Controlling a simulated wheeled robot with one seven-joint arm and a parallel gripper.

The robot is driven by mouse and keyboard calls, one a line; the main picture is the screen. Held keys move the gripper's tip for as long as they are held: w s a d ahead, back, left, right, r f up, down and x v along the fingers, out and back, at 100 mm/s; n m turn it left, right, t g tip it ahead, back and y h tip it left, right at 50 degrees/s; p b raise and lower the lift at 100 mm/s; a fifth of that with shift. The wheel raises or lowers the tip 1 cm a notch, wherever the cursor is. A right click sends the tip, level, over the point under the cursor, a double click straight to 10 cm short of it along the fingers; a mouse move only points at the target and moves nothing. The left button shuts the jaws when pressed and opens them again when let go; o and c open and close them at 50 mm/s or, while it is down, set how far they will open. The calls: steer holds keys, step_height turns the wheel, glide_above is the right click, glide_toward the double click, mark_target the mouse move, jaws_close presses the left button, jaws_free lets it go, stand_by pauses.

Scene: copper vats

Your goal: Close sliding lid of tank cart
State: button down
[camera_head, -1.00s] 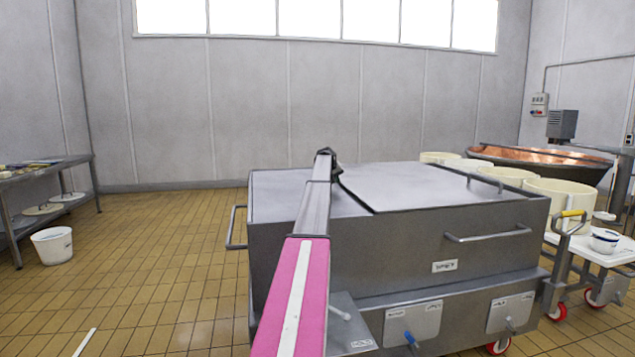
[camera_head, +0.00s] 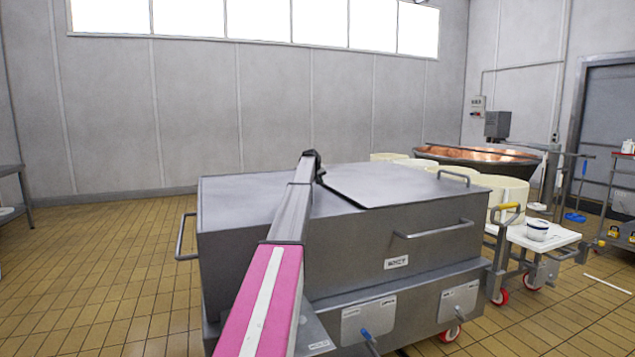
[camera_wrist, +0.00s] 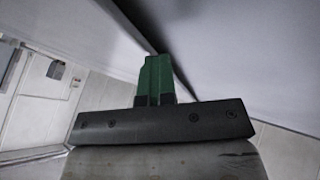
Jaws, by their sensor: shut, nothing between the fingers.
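The tank cart (camera_head: 350,250) is a grey steel box in the middle of the head view. Its flat sliding lid (camera_head: 400,183) covers the right part of the top, with a bar handle at its far right end. A flat grey panel (camera_head: 240,195) shows on the left part. My gripper (camera_head: 311,155) is at the far end of my arm, by the lid's left edge, small and dark. In the wrist view my green-fingered gripper (camera_wrist: 155,75) is shut and empty, close to the edge of a grey panel. I cannot tell whether it touches.
Cream tubs (camera_head: 505,190) and a white-topped trolley (camera_head: 540,238) stand close on the right. A copper vat (camera_head: 475,155) is behind them. A side handle (camera_head: 183,238) sticks out at the cart's left. Tiled floor is free on the left.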

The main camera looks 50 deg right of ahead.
steer(key=shift+s+d, duration=0.2)
steer(key=shift+d, duration=0.1)
steer(key=w+a, duration=0.1)
steer(key=a, duration=0.1)
steer(key=w+a, duration=0.1)
steer(key=a, duration=0.1)
steer(key=shift+w+a, duration=0.15)
steer(key=shift+w, duration=0.05)
steer(key=v, duration=0.9)
steer(key=shift+r, duration=0.4)
steer(key=shift+a, duration=0.1)
